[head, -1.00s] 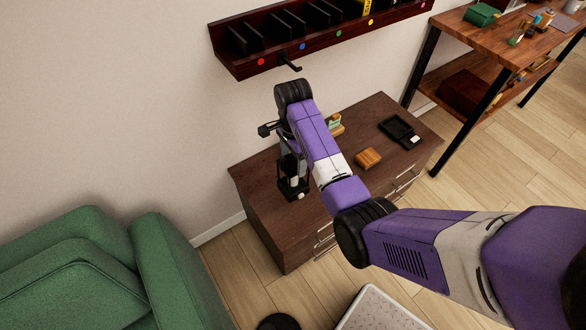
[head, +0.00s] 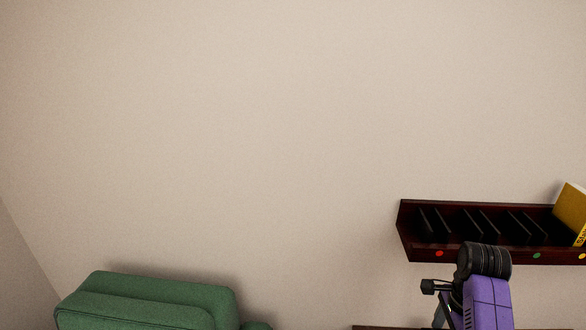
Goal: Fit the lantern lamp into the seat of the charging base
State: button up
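Neither the lantern lamp nor the charging base shows in the head view now. Only the upper part of my purple and black arm shows, at the bottom right, in front of the wall. My gripper's fingers are below the picture edge, so I cannot see whether they hold anything.
A dark red wall shelf (head: 414,250) with black dividers and coloured dots hangs at the right, just behind my arm. A yellow book-like object (head: 572,212) leans at its right end. A green sofa (head: 150,303) stands at the lower left. A thin dark furniture edge (head: 385,327) shows at the bottom.

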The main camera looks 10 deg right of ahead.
jog(key=n, duration=0.3)
jog(key=shift+w+a+r+n, duration=0.1)
jog(key=shift+w+r+n, duration=0.2)
jog(key=shift+n, duration=0.1)
jog(key=shift+a+f+n, duration=0.1)
jog(key=shift+a+n, duration=0.05)
jog(key=shift+n, duration=0.45)
jog(key=shift+a+f+n, duration=0.2)
jog(key=shift+a+n, duration=0.45)
jog(key=shift+n, duration=0.45)
jog(key=s+a+f+n, duration=0.2)
jog(key=a+f+n, duration=0.1)
jog(key=a+n, duration=0.4)
jog(key=s+a+f+n, duration=0.3)
jog(key=a+n, duration=0.4)
jog(key=a, duration=0.6)
jog(key=shift+a+f, duration=0.35)
jog(key=shift+f, duration=0.05)
